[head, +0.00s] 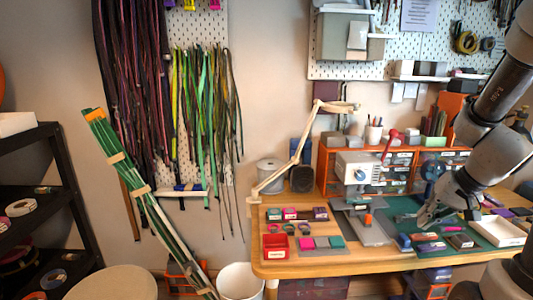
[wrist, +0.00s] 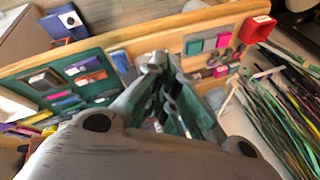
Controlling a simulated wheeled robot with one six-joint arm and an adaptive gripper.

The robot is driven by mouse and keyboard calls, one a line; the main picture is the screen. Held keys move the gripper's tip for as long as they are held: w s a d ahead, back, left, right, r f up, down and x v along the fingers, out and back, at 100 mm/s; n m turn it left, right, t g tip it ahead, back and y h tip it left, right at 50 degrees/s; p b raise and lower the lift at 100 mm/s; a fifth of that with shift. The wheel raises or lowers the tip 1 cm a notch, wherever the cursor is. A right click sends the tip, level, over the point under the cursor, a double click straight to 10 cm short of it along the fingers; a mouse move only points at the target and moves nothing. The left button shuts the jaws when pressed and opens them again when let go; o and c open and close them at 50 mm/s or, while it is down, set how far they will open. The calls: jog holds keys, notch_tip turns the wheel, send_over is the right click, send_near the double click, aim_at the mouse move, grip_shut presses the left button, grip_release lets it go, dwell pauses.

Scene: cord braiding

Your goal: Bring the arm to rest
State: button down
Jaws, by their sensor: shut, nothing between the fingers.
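My gripper (head: 426,220) is at the right in the head view, at the end of my arm, which comes in from the right edge. Its fingers point down and left over the green mat (head: 401,205) on the wooden workbench (head: 330,255). In the wrist view the fingertips of my gripper (wrist: 157,62) are close together, with nothing held between them. The gap between fingertips and bench is hard to judge.
A grey press (head: 357,168) stands left of my gripper. A red bin (head: 276,246) and small coloured blocks lie on the bench. A white tray (head: 498,231) sits at right. Cords (head: 205,120) hang on the wall, and a black shelf (head: 45,190) is far left.

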jog(key=s+a+r+n+h, duration=0.1)
jog(key=s+a+r+n, duration=0.1)
jog(key=s+r, duration=0.4)
jog(key=s+a+r+n+h, duration=0.1)
jog(key=s+a+r+n, duration=0.1)
jog(key=s+r, duration=0.5)
jog(key=shift+s+a+n+g+h, duration=0.35)
jog(key=shift+s+a, duration=0.3)
jog(key=shift+s, duration=0.25)
